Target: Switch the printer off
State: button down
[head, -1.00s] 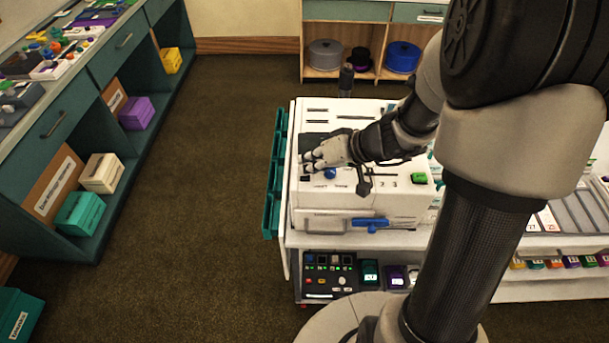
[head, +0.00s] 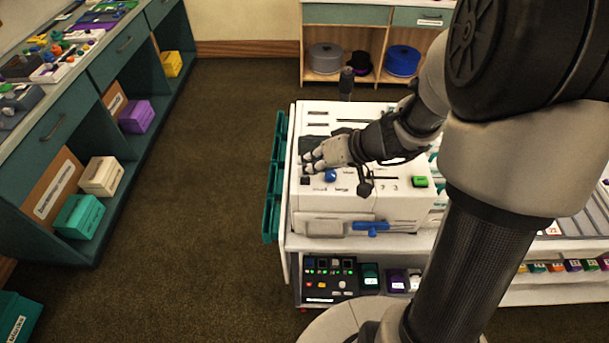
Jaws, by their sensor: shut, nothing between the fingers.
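The printer (head: 345,214) is a white box-shaped machine on a white stand. Its top carries a blue knob (head: 330,175), a green button (head: 419,181), slots, printed labels and a small black switch (head: 305,180) at the left front corner. A blue lever (head: 371,228) is on its front. My gripper (head: 307,164) is shut and empty, low over the left part of the top, just behind the black switch. I cannot tell whether the fingertips touch the top. The gripper hides part of the dark panel behind it.
A black control panel (head: 329,279) with small lit buttons sits on the shelf below. Teal trays (head: 275,190) hang on the stand's left side. A dark upright handle (head: 346,83) stands behind the printer. The brown floor to the left is clear, up to a teal cabinet (head: 120,70).

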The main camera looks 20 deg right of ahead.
jog(key=shift+r+p, duration=1.05)
jog(key=shift+r, duration=1.8)
jog(key=shift+s+a+r, duration=0.1)
jog(key=s+a+r+g+h, duration=0.1)
jog(key=s+a+r, duration=0.1)
jog(key=s, duration=0.2)
jog(key=s+a+r+n+g, duration=0.1)
jog(key=s+a+r, duration=0.1)
jog(key=s, duration=0.3)
jog(key=s+a+r+g+h, duration=0.1)
jog(key=s+a+r, duration=0.1)
jog(key=s, duration=0.2)
jog(key=s+d+r+m+t+h+b, duration=0.1)
jog(key=s+d+h, duration=0.3)
jog(key=s, duration=0.4)
jog(key=shift+s+d+r+m+h, duration=0.3)
jog(key=shift+s+d+r+h, duration=0.1)
jog(key=shift+d, duration=0.4)
